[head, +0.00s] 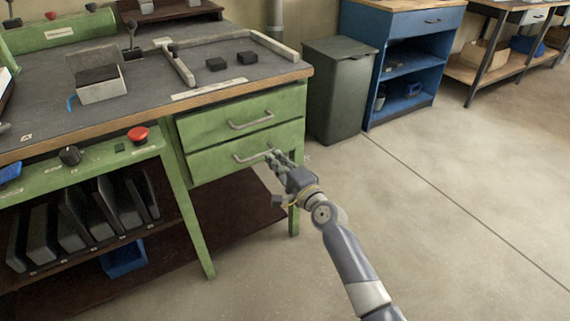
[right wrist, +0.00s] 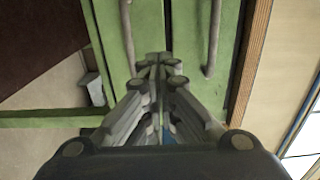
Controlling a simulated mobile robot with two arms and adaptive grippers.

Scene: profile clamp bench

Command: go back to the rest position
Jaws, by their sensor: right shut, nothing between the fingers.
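My right gripper (head: 277,158) is shut and empty in front of the green bench's two drawers. In the right wrist view its closed fingertips (right wrist: 156,62) point at the drawer fronts, between the two bar handles. The upper drawer (head: 205,122) and the lower drawer (head: 215,163) both look closed. In the head view the fingers overlap the right end of the lower handle (head: 243,158); I cannot tell whether they touch it. That handle also shows in the right wrist view (right wrist: 128,30). My left gripper is not in view.
A red button (head: 137,134) sits on the front rail. A grey bin (head: 340,90) and a blue cabinet (head: 420,60) stand behind. The floor to the right is clear.

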